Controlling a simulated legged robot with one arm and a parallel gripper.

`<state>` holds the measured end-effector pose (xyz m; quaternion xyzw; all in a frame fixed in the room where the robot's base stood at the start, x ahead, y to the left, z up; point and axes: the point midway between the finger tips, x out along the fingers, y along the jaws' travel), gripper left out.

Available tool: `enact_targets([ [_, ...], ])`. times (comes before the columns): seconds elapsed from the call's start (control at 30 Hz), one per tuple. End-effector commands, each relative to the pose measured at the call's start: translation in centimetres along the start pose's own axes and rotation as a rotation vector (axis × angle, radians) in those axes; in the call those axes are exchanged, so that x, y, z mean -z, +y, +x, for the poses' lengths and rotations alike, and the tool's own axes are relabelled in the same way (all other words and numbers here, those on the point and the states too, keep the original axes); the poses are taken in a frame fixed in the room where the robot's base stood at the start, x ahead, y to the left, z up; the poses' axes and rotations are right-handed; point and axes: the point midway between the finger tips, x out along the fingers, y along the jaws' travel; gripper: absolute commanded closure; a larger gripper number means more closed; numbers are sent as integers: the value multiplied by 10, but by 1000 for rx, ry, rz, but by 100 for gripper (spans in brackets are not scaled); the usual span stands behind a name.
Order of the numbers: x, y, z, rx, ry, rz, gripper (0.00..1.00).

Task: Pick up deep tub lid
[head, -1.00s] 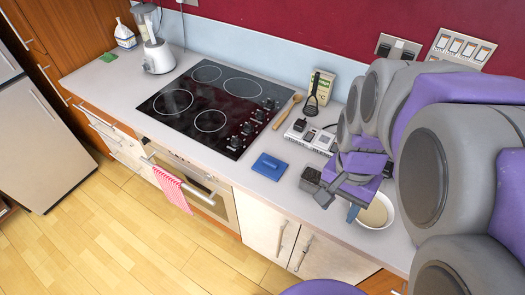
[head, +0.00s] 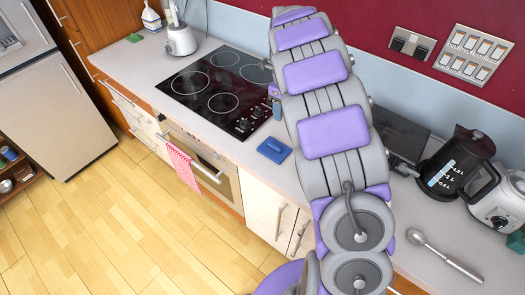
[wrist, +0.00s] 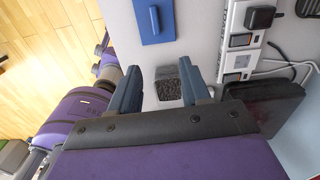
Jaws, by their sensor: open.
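The deep tub lid looks to be the flat blue square with a raised bar handle (head: 274,150). It lies on the worktop right of the hob, near the front edge. In the wrist view, the blue lid (wrist: 168,28) is at the top, beyond my fingertips and apart from them. My gripper (wrist: 160,70) is open, its two blue-grey fingers spread. A small box with a dark, grainy top (wrist: 168,88) shows between the fingers; I cannot tell whether they touch it.
The black hob (head: 222,92) is left of the lid. A kettle (head: 455,165) and a spoon (head: 440,252) are at the right.

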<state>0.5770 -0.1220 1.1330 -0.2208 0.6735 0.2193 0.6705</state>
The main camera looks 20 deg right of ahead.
Motion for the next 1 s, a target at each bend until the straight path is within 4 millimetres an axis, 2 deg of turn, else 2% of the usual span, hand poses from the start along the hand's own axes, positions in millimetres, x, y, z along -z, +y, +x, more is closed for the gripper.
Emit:
enact_targets([
  [0.27, -6, -4, 18, -4, -3, 50, 53],
  [0.8, -6, -4, 118, -4, -4, 47, 53],
  [1.0, -6, -3, 131, -4, -4, 47, 53],
])
